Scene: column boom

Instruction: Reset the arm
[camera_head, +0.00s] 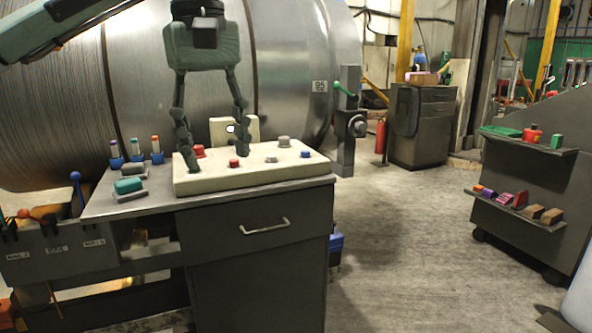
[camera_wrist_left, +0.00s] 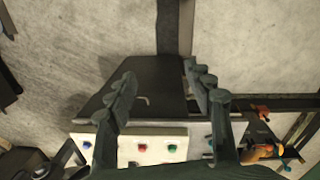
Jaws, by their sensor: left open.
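My left gripper (camera_head: 214,142) hangs in front of the big metal cylinder, over the cream control box (camera_head: 262,178) on the grey cabinet (camera_head: 262,270). Its two dark green fingers are spread apart with nothing between them. In the head view the left fingertip overlaps the box's left part; I cannot tell whether it touches. The box carries red buttons (camera_head: 235,163), a blue button (camera_head: 305,154) and a grey knob (camera_head: 284,141). In the left wrist view the open fingers (camera_wrist_left: 158,76) reach past the box (camera_wrist_left: 158,133) over the cabinet. My right gripper is not in view.
Levers (camera_head: 76,190) stand at the far left. A green-handled valve (camera_head: 346,92) is right of the cylinder. A shelf cart (camera_head: 540,200) stands right; the floor (camera_head: 410,240) between is clear.

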